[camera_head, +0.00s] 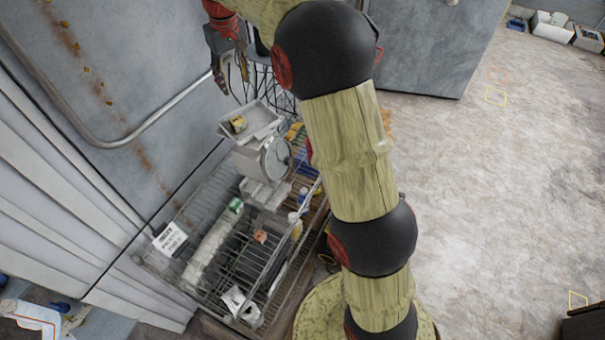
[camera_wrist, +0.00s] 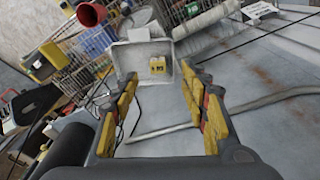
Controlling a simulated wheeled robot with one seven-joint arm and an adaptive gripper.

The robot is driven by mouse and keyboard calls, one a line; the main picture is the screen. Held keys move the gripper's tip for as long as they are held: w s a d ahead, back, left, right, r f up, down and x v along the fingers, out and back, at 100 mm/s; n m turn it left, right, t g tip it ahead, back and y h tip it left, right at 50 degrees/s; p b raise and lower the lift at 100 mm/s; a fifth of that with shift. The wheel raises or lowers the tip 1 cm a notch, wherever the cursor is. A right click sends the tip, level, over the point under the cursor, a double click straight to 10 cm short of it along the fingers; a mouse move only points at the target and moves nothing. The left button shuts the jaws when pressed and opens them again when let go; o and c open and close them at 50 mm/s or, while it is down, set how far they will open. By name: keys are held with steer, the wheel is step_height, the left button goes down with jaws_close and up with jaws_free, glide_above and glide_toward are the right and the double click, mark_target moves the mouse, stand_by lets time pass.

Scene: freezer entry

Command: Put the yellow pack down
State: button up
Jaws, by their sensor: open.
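The yellow pack (camera_head: 238,123) lies in a grey tray (camera_head: 262,126) on top of a dial scale (camera_head: 277,158) in the head view. In the wrist view the yellow pack (camera_wrist: 158,65) rests inside the tray (camera_wrist: 127,62), near its right side. My gripper (camera_head: 240,85) is above the tray, apart from the pack. In the wrist view its fingers (camera_wrist: 165,112) are spread wide with nothing between them, and the pack shows beyond the fingertips. The underside of the pack is hidden.
The scale stands on a wire rack (camera_head: 190,210) holding several small items. A white label card (camera_head: 170,239) is at the rack's left edge. A metal wall with a bent pipe (camera_head: 165,118) is close on the left. Open floor (camera_head: 500,180) lies to the right.

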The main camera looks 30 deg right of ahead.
steer(key=s+r+t, duration=0.1)
steer(key=s+r, duration=0.6)
steer(key=s, duration=0.5)
steer(key=s+f+m+t, duration=0.1)
steer(key=s+f, duration=0.1)
steer(key=s, duration=1.2)
steer(key=s+f+t, duration=0.2)
steer(key=s+f, duration=0.1)
steer(key=s, duration=1.2)
steer(key=shift+s+m, duration=0.2)
steer(key=shift+m, duration=0.2)
steer(key=shift+f, duration=0.1)
step_height(320, 180, down, 28)
steer(key=b, duration=2.8)
steer(key=shift+f, duration=0.2)
